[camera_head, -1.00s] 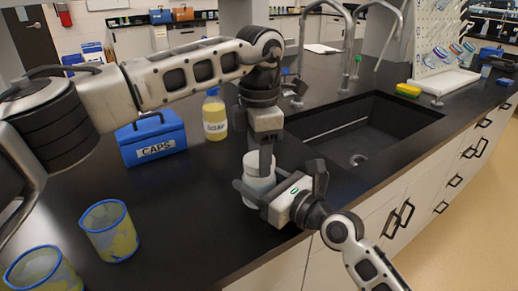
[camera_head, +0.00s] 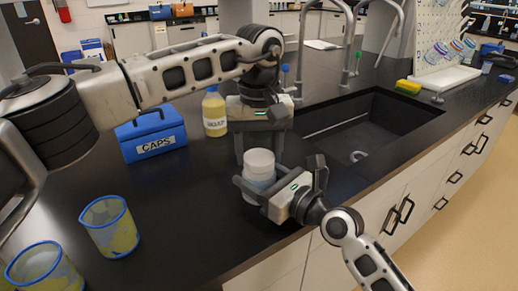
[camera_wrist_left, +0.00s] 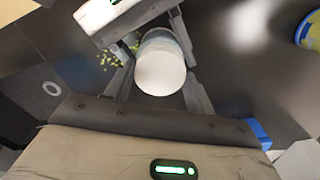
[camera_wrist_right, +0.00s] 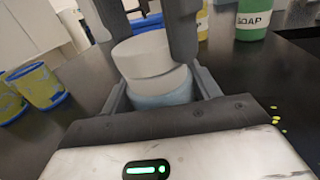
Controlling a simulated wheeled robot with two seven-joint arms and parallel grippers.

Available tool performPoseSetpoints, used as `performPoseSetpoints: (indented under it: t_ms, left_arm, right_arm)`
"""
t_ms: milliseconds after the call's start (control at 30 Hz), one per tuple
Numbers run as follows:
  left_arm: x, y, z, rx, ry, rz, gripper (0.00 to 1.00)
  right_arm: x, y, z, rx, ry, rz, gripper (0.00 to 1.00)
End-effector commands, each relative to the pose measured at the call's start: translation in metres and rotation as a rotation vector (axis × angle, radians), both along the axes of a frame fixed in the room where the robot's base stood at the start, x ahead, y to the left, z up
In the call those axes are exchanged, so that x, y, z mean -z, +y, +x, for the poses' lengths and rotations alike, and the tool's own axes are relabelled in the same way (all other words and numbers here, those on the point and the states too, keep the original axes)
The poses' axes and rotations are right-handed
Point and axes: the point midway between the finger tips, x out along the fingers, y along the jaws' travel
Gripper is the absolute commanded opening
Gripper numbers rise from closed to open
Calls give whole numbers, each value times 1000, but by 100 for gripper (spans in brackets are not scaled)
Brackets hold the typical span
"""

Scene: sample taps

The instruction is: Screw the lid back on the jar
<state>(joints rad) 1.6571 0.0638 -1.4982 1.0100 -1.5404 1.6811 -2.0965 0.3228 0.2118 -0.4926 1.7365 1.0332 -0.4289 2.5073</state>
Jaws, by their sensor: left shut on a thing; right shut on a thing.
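The jar (camera_head: 258,183) stands upright on the dark counter, with a pale bluish body. Its white lid (camera_head: 259,160) sits on top; I cannot tell how far it is threaded. My right gripper (camera_head: 275,180) is shut on the jar body from the front right. My left gripper (camera_head: 259,152) points down from above, its fingers on either side of the lid, shut on it. The lid's round top faces the camera in the left wrist view (camera_wrist_left: 160,70). In the right wrist view the lid (camera_wrist_right: 142,53) rests above the jar body (camera_wrist_right: 163,88).
A blue CAPS box (camera_head: 152,137) and a yellow-filled bottle (camera_head: 215,113) stand behind left. Two blue-rimmed yellow cups (camera_head: 111,228) stand at the front left. The sink (camera_head: 370,125) opens to the right. The counter's front edge is close to the jar.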

Motion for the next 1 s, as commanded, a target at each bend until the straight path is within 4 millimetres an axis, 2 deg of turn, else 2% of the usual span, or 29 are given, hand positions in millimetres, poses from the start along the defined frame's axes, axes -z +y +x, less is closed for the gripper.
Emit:
performPoseSetpoints:
  t_ms: [100,300,433,700,733,800,1000]
  left_arm:
    - [-1,0,0,297,0,-1,34]
    - [-1,0,0,675,0,-1,34]
    - [0,0,0,772,0,-2,34]
    - [-1,0,0,783,0,-2,34]
    - [-1,0,0,782,0,-2,57]
    - [-1,0,0,782,0,-1,76]
    - [0,0,0,781,0,-1,76]
  right_arm:
    - [1,0,0,1,2,-1,0]
    - [1,0,0,1,2,-1,0]
    - [1,-1,0,1,2,-1,0]
    - [1,-1,0,1,3,-1,0]
    - [1,-1,0,1,3,-1,0]
    - [1,-1,0,1,3,-1,0]
    - [1,-1,0,1,3,-1,0]
